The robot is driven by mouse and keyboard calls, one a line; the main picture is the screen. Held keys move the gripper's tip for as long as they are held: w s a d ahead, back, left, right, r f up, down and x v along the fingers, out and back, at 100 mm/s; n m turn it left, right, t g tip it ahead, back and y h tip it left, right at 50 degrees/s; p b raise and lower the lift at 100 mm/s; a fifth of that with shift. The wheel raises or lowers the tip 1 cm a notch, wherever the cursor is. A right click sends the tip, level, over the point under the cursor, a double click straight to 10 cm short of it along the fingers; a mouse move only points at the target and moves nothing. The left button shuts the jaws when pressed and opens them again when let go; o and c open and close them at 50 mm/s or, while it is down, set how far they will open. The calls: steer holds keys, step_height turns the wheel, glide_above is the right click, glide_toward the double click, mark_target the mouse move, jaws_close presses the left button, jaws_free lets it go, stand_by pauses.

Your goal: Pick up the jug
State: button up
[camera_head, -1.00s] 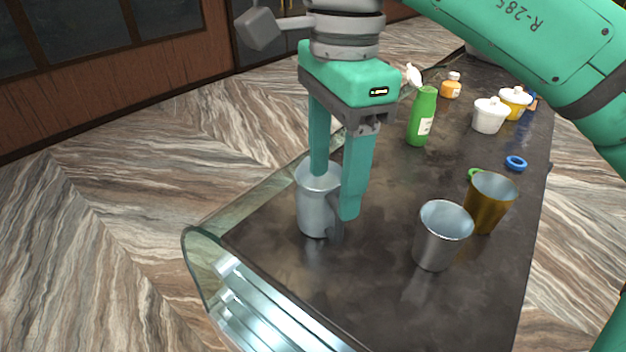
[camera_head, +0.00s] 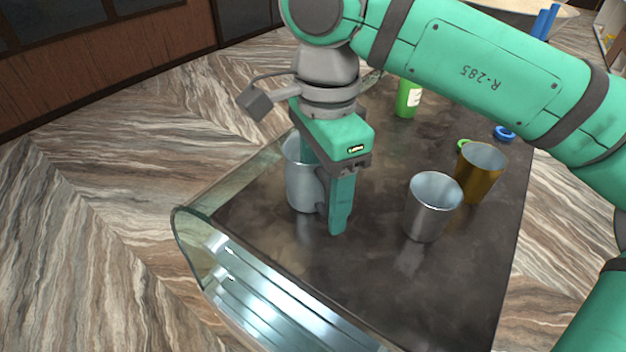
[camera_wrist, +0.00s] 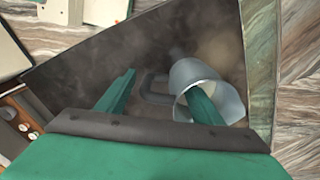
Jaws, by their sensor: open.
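The jug (camera_head: 301,189) is a grey metal vessel standing upright on the dark counter, near its left edge. My gripper (camera_head: 323,202) is open and points down at the jug, with its fingers straddling the wall on the handle side. In the wrist view, one finger of my gripper (camera_wrist: 166,85) reaches into the mouth of the jug (camera_wrist: 190,75). The other finger is outside, beyond the handle (camera_wrist: 155,86). The finger inside is partly hidden by the jug wall, and I cannot tell whether either finger touches it.
A steel cup (camera_head: 433,208) and a brass-coloured cup (camera_head: 480,173) stand to the right. A green bottle (camera_head: 407,98) and a blue ring (camera_head: 504,133) are farther back. A glass guard (camera_head: 190,225) runs along the counter's edge. The counter in front is bare.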

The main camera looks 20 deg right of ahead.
steer(key=shift+f, duration=0.6)
steer(key=shift+a, duration=0.1)
steer(key=shift+c, duration=0.6)
steer(key=c, duration=1.4)
steer(key=shift+s, duration=0.1)
steer(key=shift+r, duration=0.1)
steer(key=shift+r, duration=0.15)
